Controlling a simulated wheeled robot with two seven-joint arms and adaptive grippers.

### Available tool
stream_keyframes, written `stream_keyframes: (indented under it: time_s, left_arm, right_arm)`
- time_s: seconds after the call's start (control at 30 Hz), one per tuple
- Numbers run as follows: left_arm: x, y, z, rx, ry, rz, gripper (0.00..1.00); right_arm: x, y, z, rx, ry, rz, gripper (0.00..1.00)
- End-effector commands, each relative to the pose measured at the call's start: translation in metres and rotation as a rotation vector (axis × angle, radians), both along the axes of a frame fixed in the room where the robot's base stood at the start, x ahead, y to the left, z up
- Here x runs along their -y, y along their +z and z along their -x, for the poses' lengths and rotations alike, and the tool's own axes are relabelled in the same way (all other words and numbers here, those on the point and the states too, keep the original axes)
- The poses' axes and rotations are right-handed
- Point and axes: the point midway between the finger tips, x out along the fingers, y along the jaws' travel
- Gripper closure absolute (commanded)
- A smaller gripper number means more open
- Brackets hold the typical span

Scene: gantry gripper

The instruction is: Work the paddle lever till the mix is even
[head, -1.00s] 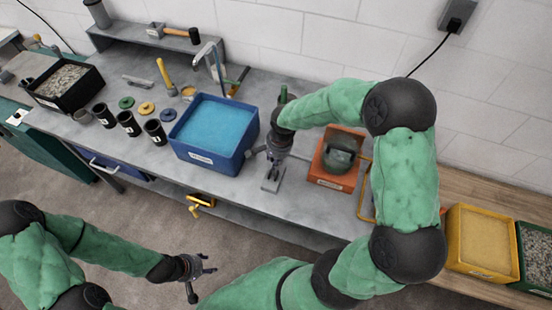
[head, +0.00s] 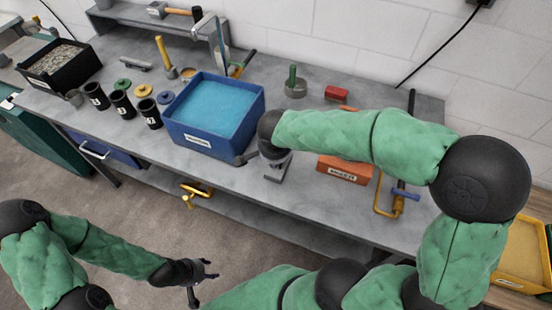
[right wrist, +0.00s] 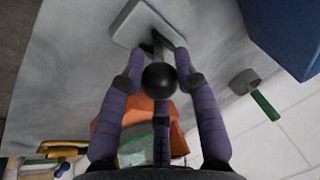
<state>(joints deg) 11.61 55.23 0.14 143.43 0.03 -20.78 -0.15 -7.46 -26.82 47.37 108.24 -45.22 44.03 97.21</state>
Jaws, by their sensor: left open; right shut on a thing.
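The paddle lever stands on a grey base plate (head: 276,170) at the bench's front edge, between the blue tub and the orange mixer box. In the right wrist view the lever's black ball knob (right wrist: 160,77) sits between the purple fingers of my right gripper (right wrist: 155,58), shut on the lever above its plate (right wrist: 140,24). In the head view my right wrist and forearm hide most of the lever. The orange mixer box (head: 345,171) is mostly behind my right forearm; its contents are hidden. My left gripper (head: 206,276) is open and empty, low in front of the bench.
The blue tub (head: 205,143) of blue material stands close left of the lever. Black cups (head: 122,104) and a black gravel bin (head: 60,70) are further left. A yellow bent handle (head: 388,207) is right of the mixer. The floor before the bench is clear.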

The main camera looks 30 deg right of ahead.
Motion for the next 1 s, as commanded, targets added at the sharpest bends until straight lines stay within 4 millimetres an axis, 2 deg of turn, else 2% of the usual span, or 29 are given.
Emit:
stream_keyframes:
  time_s: [0.03,0.3,0.97,1.0]
  left_arm:
    - [0.0,-0.009,0.0,0.0,0.0,0.0,0.52]
    - [0.0,-0.024,0.0,0.0,0.0,0.0,0.52]
    - [0.0,-0.028,0.0,0.0,0.0,0.0,0.52]
    - [0.0,-0.028,0.0,0.0,0.0,0.0,0.52]
  right_arm:
    - [-0.003,-0.009,0.004,-0.009,0.003,-0.001,1.0]
    - [-0.009,-0.011,0.009,-0.012,0.003,-0.002,1.0]
    - [-0.011,-0.011,0.012,-0.015,0.001,-0.002,1.0]
    - [-0.011,-0.011,0.012,-0.015,0.001,-0.002,0.61]
